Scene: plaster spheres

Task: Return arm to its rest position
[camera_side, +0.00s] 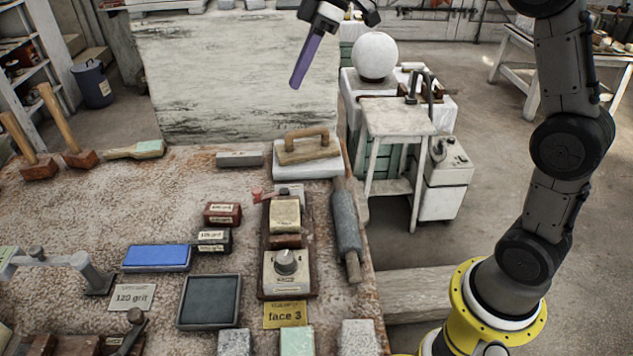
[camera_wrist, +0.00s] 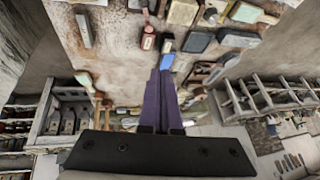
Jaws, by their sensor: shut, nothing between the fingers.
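My gripper (camera_side: 300,80) hangs high above the far end of the workbench in the side view, in front of a tall pale weathered panel. Its purple fingers are together and point down and slightly left, with nothing held. In the wrist view my gripper (camera_wrist: 161,76) shows as two purple fingers side by side, over the bench seen from above. My arm's yellow base and grey links stand at the right of the side view. The middle part of the arm is outside that picture.
The stone workbench (camera_side: 150,225) holds a blue block (camera_side: 157,257), a dark square plate (camera_side: 209,301), a wooden float (camera_side: 306,149), a grey roller (camera_side: 347,225) and mallets (camera_side: 70,140). A white sphere (camera_side: 375,56) stands behind a small table (camera_side: 397,117). Air around my gripper is clear.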

